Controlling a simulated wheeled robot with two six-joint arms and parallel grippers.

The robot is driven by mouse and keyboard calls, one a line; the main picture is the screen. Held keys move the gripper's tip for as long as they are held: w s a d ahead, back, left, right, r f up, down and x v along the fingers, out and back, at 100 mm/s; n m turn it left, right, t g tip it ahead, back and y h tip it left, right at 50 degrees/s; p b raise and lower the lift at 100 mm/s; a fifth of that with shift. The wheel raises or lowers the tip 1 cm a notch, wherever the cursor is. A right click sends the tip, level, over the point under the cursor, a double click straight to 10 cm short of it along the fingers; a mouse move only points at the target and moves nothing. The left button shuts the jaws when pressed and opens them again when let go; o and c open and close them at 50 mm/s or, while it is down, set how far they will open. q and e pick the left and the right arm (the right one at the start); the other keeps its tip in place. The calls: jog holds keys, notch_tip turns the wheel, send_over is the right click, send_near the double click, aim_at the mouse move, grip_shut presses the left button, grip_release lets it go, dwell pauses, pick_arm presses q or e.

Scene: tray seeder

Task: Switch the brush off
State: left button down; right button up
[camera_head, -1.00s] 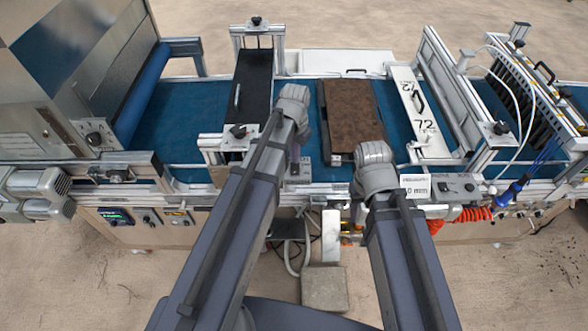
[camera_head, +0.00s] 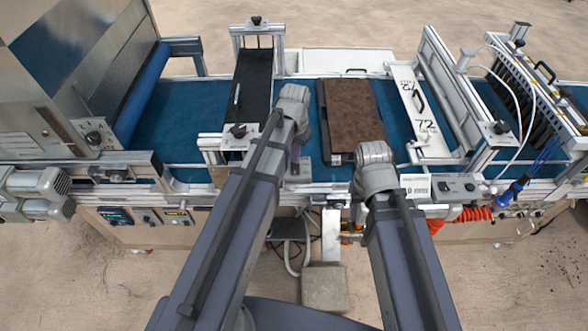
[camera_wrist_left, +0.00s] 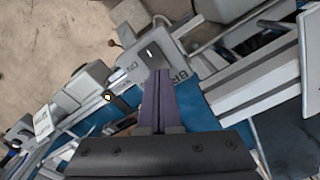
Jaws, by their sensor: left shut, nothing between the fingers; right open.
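In the left wrist view a small grey switch box (camera_wrist_left: 152,46) has a dark switch on its face. Lettering starting "BR" is partly hidden behind the fingers. My left gripper (camera_wrist_left: 160,74) is shut and empty, its fingertips at the box's near edge, just short of the switch in the picture. I cannot tell whether they touch it. In the head view my left gripper (camera_head: 295,162) points down beside the box (camera_head: 304,165) on the front rail, partly hiding it. My right gripper (camera_head: 355,208) is open and empty by the front rail, mostly hidden by its own wrist.
A soil-filled tray (camera_head: 353,92) lies on the blue belt (camera_head: 189,104). A black brush housing (camera_head: 252,85) spans the belt at left. A white plate marked 72 (camera_head: 424,125) and a second control box (camera_head: 457,187) are to the right.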

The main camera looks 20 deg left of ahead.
pick_arm(q)
jog(key=shift+f+b, duration=0.8)
jog(key=shift+f, duration=0.05)
jog(key=shift+r, duration=0.2)
notch_tip(320, 180, up, 7)
jog(key=p, duration=0.7)
jog(key=shift+f, duration=0.1)
jog(key=shift+f, duration=0.1)
jog(key=s+d+f+b, duration=0.4)
jog(key=s+d, duration=0.1)
jog(key=s, duration=0.2)
jog(key=s+d+f+m+y+b, duration=0.1)
jog(key=s+d+f+b, duration=0.4)
jog(key=s, duration=0.2)
jog(key=shift+s+d+f+b, duration=0.15)
jog(key=shift+d+f+b, duration=0.1)
jog(key=shift+b, duration=0.05)
jog(key=shift+r, duration=0.1)
